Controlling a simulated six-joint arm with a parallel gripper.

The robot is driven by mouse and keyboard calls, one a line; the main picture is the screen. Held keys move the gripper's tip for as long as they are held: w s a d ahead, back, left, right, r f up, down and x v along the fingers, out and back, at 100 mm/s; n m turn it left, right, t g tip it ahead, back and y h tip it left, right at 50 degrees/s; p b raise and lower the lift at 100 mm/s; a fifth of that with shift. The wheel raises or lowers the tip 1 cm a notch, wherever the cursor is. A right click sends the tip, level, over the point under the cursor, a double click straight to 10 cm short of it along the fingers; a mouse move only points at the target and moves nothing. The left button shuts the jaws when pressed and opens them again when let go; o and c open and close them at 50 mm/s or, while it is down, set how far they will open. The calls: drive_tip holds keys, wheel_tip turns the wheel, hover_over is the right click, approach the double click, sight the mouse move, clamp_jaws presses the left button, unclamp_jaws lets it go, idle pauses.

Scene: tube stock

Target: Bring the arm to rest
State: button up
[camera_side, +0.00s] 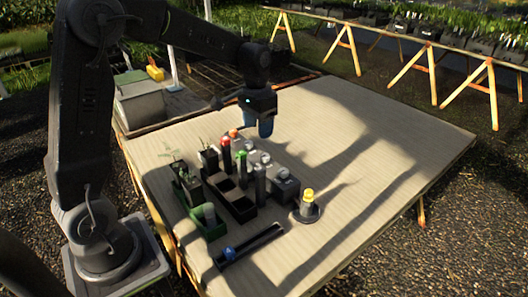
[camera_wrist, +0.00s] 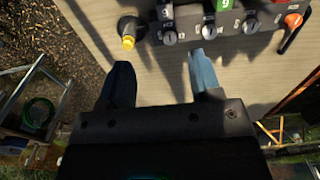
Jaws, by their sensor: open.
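My gripper (camera_side: 265,124) hangs above the wooden table (camera_side: 370,150), beyond the rows of tubes and blocks. In the wrist view my gripper (camera_wrist: 160,66) has its two bluish fingers spread apart, with only table surface visible between them. A yellow-capped tube (camera_side: 307,198) stands in a round dark base near the table's middle. Red-topped (camera_side: 226,150) and green-topped (camera_side: 241,165) tubes stand upright by a black tray (camera_side: 238,207). Grey blocks with knobs (camera_side: 285,185) stand in a row beside them. The yellow cap (camera_wrist: 128,42) also shows in the wrist view.
A green tray (camera_side: 213,230) with seedling pots is at the table's left. A dark long holder (camera_side: 262,243) with a blue piece lies at the front. An orange-capped tube (camera_wrist: 292,22) shows at the wrist view's upper right. The table's right side is clear.

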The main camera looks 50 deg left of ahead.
drive_tip(key=s+d+r+t, duration=0.2)
drive_tip(key=s+d, duration=0.3)
drive_tip(key=s, duration=0.5)
drive_tip(key=s+d+r+t, duration=0.3)
drive_tip(key=s+d+r, duration=0.2)
drive_tip(key=s, duration=0.6)
drive_tip(key=shift+s, duration=0.3)
